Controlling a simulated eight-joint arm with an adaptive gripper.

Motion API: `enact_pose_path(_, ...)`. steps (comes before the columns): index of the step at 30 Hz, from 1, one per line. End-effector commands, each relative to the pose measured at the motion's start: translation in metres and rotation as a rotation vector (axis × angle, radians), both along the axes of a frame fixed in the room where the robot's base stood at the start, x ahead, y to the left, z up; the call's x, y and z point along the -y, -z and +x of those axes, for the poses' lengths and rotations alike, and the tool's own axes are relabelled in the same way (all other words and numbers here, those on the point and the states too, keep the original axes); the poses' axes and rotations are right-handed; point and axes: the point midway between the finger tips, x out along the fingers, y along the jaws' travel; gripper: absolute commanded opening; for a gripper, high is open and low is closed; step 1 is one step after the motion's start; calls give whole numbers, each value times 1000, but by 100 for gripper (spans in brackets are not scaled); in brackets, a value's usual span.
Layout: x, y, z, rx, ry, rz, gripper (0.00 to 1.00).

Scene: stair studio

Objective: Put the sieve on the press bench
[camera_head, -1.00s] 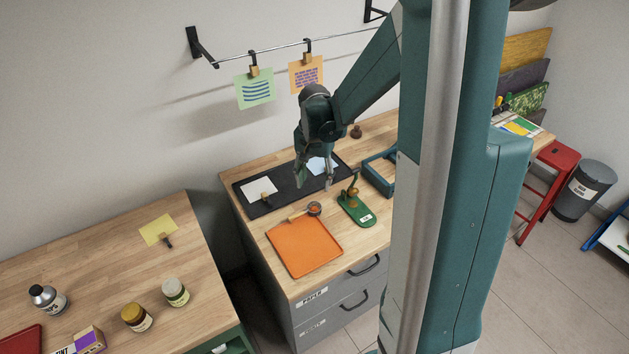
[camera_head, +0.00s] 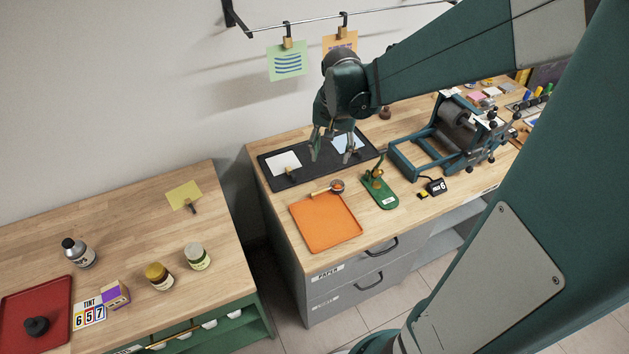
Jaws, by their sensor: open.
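White and blue cards lie on the mat. A lower wooden bench (camera_head: 130,240) at left holds jars, a bottle and a red tray (camera_head: 38,300). A gap separates the benches.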

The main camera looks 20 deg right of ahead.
Motion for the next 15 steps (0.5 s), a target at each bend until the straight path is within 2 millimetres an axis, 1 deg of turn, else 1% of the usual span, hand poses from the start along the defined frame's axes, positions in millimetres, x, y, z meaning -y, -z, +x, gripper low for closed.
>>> enact_pose_path(1, -6, -7, -6, 12, -20, -5, 47)
enact_pose_path(3, -13, -15, -12, 29, -47, -12, 47)
enact_pose_path(15, -49, -55, -47, 131, -204, -56, 47)
